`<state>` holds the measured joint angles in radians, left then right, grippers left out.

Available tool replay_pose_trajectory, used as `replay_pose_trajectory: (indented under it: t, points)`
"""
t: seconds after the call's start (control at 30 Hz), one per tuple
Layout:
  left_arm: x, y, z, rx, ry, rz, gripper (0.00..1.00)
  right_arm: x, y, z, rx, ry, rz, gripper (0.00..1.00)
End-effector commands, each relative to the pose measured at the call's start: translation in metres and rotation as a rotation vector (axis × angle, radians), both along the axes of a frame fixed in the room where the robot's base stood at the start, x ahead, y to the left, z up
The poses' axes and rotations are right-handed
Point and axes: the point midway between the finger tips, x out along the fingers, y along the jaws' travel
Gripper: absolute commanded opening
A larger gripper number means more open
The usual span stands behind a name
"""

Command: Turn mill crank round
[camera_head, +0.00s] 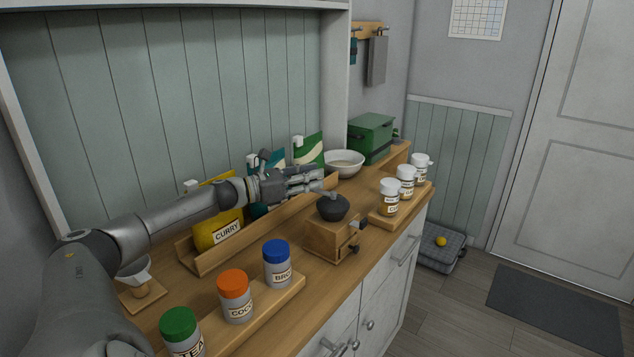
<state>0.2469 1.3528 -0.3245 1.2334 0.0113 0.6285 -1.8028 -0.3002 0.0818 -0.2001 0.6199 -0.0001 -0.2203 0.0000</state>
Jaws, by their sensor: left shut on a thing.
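The mill is a wooden box (332,239) with a dark domed top (332,208), standing upright on the wooden counter. My left gripper (327,182) reaches in from the left, just above the dome. It is shut on the mill crank, which is mostly hidden by the fingers; only a small light piece (333,195) shows between them and the dome. A dark knob (354,250) sticks out at the mill's front. My right gripper is not in view.
Lidded jars (236,297) stand on a board front left, and white-capped jars (389,198) on a board to the right. A wooden rack with the yellow curry packet (219,229) runs behind the mill. A white bowl (344,164) and green box (371,139) stand farther back.

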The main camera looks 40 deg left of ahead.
Motion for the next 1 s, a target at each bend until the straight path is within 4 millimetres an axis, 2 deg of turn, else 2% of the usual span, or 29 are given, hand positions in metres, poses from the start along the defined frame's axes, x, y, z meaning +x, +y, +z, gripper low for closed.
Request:
replay_pose_trajectory:
  t: [0.3, 0.33, 0.5, 0.83, 1.0]
  points:
    - [0.0, 0.001, 0.001, 0.0, -0.001, 0.001, 0.0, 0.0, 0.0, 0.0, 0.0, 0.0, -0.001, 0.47]
    - [0.0, 0.001, 0.001, 0.0, -0.001, 0.001, 0.25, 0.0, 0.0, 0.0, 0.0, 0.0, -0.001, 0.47]
    - [0.0, 0.0, 0.001, 0.0, -0.001, 0.001, 0.47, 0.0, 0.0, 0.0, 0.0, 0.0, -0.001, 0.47]
    - [0.0, 0.0, 0.002, 0.001, -0.001, 0.0, 0.47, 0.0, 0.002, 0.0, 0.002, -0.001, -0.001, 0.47]
    - [0.0, 0.0, 0.022, 0.003, -0.004, -0.001, 0.47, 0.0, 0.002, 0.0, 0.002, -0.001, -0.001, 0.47]
